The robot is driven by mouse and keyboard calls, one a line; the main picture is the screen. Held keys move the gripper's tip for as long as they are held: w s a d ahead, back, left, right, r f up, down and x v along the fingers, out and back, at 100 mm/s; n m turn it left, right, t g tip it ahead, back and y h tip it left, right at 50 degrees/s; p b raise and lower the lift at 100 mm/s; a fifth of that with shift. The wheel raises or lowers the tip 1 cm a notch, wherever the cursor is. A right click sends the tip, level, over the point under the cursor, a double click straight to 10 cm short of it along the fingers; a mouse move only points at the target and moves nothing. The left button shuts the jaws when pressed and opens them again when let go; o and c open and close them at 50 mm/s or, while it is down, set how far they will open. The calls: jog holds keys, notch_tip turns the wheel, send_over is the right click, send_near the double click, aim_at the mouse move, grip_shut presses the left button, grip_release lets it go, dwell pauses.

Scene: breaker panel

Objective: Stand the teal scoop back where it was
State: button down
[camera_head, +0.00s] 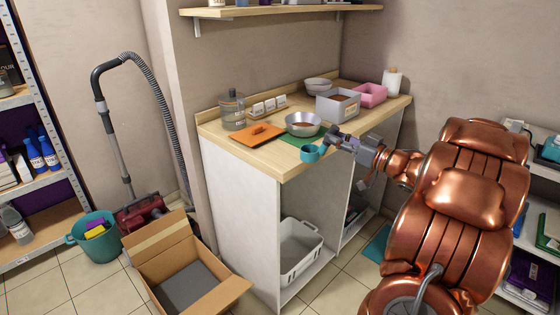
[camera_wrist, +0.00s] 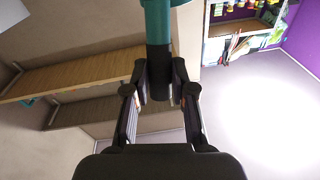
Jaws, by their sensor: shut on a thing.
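The teal scoop (camera_head: 311,153) is at the front edge of the wooden counter (camera_head: 279,161), just in front of the metal bowl. My gripper (camera_head: 334,142) is shut on its handle, to the right of the scoop's cup. In the wrist view the teal handle (camera_wrist: 158,22) stands between the two fingertips of my gripper (camera_wrist: 160,85) and runs out of the top of the picture. I cannot tell whether the scoop touches the counter. A green mat (camera_head: 289,138) lies under the metal bowl (camera_head: 303,124), which holds something brown.
An orange board (camera_head: 256,134) lies left of the bowl. A clear jar (camera_head: 232,112), small white boxes (camera_head: 269,105), a grey bin (camera_head: 338,103), a pink bin (camera_head: 371,94) and a paper roll (camera_head: 392,82) stand behind. A wall shelf (camera_head: 270,11) is above. An open carton (camera_head: 180,265) is on the floor.

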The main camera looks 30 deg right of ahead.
jog(key=shift+w+a+f+p, duration=0.15)
jog(key=shift+w+f, duration=0.7)
jog(key=shift+w, duration=1.75)
jog(key=shift+w+a+f+p, duration=0.15)
jog(key=shift+w+f, duration=0.7)
jog(key=shift+w, duration=1.8)
jog(key=shift+w+f+p, duration=0.2)
jog(key=shift+w+f, duration=0.65)
jog(key=shift+w, duration=1.75)
jog(key=shift+f, duration=0.1)
jog(key=c, duration=1)
grip_release()
jog(key=shift+o, duration=0.2)
jog(key=shift+s, duration=0.15)
jog(key=r+v, duration=0.1)
jog(key=v, duration=1)
jog(key=shift+s+f+b, duration=0.35)
jog(key=shift+f+b, duration=0.05)
jog(key=shift+f, duration=0.05)
